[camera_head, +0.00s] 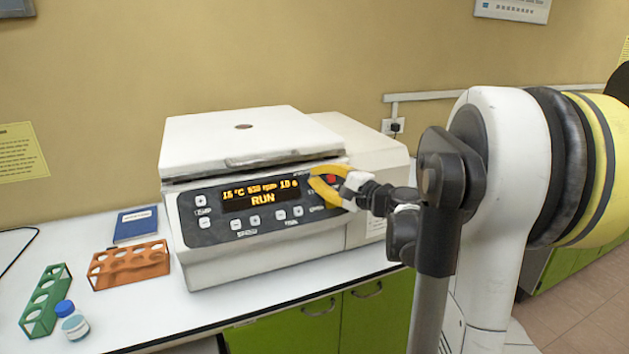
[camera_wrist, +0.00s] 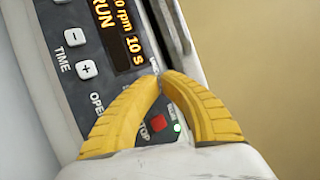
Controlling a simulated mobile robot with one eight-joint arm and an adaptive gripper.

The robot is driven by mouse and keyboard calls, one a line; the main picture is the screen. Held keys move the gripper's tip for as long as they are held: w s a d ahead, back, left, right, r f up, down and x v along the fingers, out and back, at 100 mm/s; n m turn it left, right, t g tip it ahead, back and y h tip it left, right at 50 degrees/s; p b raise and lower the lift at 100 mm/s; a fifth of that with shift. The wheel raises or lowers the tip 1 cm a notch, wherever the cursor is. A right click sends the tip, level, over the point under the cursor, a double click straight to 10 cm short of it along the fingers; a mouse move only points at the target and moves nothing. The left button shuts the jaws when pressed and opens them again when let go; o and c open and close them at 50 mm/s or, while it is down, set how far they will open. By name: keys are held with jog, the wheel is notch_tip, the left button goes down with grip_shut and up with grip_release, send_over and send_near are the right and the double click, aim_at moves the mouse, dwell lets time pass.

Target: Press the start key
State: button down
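The white centrifuge (camera_head: 250,143) stands on the bench with its lid down. Its dark front panel (camera_head: 215,228) has a display (camera_head: 262,195) with orange text that reads RUN. The display also shows at the top of the wrist view (camera_wrist: 122,38). My gripper (camera_head: 312,180) is at the right part of the panel. In the wrist view its yellow fingers meet at the tips (camera_wrist: 162,77), with nothing seen between the tips. A red key (camera_wrist: 158,124) by the STOP label shows between the fingers. The start key is not visible; the fingers cover part of the panel.
An orange rack (camera_head: 130,263), a green rack (camera_head: 44,300), a blue-capped bottle (camera_head: 75,325) and a blue book (camera_head: 136,224) are on the bench left of the centrifuge. Plus and minus keys (camera_wrist: 86,69) lie left of the fingers in the wrist view.

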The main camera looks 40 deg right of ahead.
jog(key=shift+s+r, duration=0.15)
jog(key=shift+s, duration=0.05)
jog(key=s, duration=0.1)
jog(key=s+r+p, duration=0.1)
jog(key=s+a+r+p, duration=0.1)
jog(key=s, duration=0.1)
jog(key=shift+r, duration=0.25)
dwell(0.3)
dwell(0.6)
jog(key=s+a+f+n+g+y, duration=0.1)
jog(key=s+a+f+n+g, duration=0.2)
jog(key=a, duration=0.6)
jog(key=s+a+f+n+g+y, duration=0.1)
jog(key=a+f+n+g, duration=0.2)
jog(key=a, duration=0.6)
jog(key=s+a+f+n+g+h, duration=0.2)
jog(key=s+a+f+n, duration=0.1)
jog(key=s+n, duration=0.3)
jog(key=s+a+f+n+g+h, duration=0.2)
jog(key=s+a+f+n+h, duration=0.1)
jog(key=s, duration=0.7)
jog(key=a+f+n, duration=0.1)
jog(key=a+n, duration=0.1)
jog(key=n, duration=0.1)
jog(key=shift+s, duration=0.25)
